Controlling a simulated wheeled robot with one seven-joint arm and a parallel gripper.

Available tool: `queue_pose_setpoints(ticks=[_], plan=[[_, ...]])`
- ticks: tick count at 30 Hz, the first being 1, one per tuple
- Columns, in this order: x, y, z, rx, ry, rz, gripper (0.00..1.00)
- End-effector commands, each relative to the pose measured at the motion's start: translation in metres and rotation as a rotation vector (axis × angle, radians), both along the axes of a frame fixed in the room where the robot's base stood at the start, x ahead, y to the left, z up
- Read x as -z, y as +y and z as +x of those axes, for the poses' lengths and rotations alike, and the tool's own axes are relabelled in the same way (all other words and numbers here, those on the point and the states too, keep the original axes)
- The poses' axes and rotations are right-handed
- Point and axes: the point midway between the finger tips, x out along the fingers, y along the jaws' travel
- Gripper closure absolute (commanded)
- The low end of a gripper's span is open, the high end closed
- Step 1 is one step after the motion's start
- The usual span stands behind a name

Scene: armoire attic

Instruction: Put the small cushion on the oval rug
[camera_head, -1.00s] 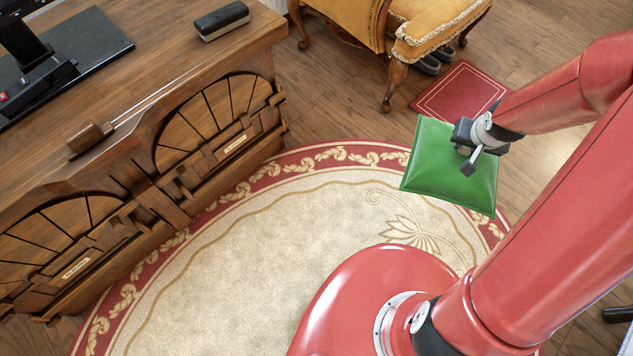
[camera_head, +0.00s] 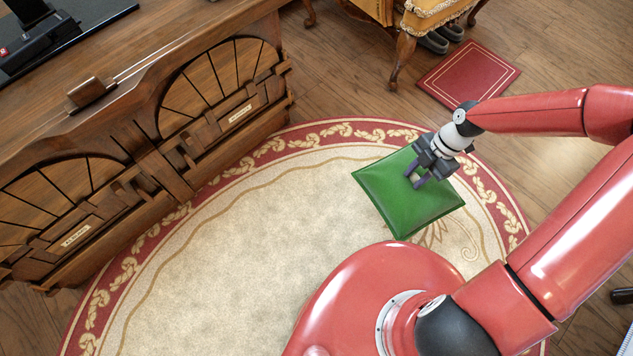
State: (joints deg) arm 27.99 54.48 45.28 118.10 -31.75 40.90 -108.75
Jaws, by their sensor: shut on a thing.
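The small green cushion (camera_head: 400,205) is in the head view, right of the middle. My gripper (camera_head: 418,181) is shut on it near its upper right part. The cushion shows against the oval rug (camera_head: 220,265), covering part of its cream field and gold flower pattern. I cannot tell whether the cushion touches the rug or hangs above it. The rug has a cream middle and a red border with gold scrolls. My red base hides part of the rug at the bottom.
A carved wooden desk (camera_head: 150,70) stands along the left, over the rug's edge. A yellow armchair (camera_head: 430,18) and a small red mat (camera_head: 468,72) are at the top right. The rug's cream middle is clear left of the cushion.

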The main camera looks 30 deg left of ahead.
Motion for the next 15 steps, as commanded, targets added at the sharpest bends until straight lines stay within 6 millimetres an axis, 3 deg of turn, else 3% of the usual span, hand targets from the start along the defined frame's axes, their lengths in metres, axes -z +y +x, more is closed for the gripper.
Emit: queue_pose_setpoints(ticks=[5, 11, 15], plan=[[0.006, 0.009, -0.004, -0.235, -0.002, -0.001, 1.00], [0.007, 0.010, -0.005, -0.261, -0.002, -0.001, 1.00], [0.029, 0.010, -0.005, -0.259, 0.000, 0.001, 1.00]])
